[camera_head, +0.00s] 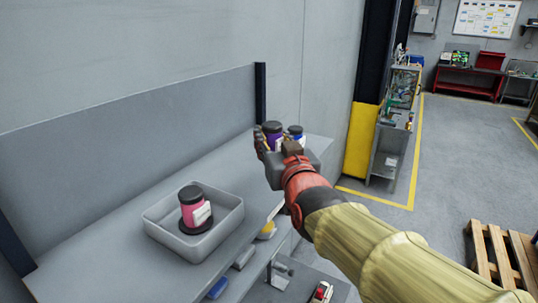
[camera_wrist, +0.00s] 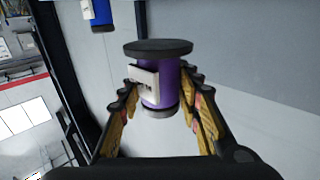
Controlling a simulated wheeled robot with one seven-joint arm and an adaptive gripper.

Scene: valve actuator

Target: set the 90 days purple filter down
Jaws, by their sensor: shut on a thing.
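The purple filter (camera_head: 272,129) is a short cylinder with a dark cap and a white label. My gripper (camera_head: 268,143) is shut on it over the far end of the grey bench. In the wrist view the purple filter (camera_wrist: 172,88) stands upright between the two yellow-padded fingers of my gripper (camera_wrist: 160,95). Its black top disc and white label block show. I cannot tell whether its base touches the bench, as the wrist hides it. A blue filter (camera_head: 296,132) is just right of it, and it also shows in the wrist view (camera_wrist: 101,13).
A grey tray (camera_head: 160,237) on the near bench holds a pink filter (camera_head: 190,212) with a black cap. The bench top (camera_head: 240,180) between tray and gripper is clear. A back panel (camera_head: 130,140) runs along the bench. Several items lie on the lower shelf.

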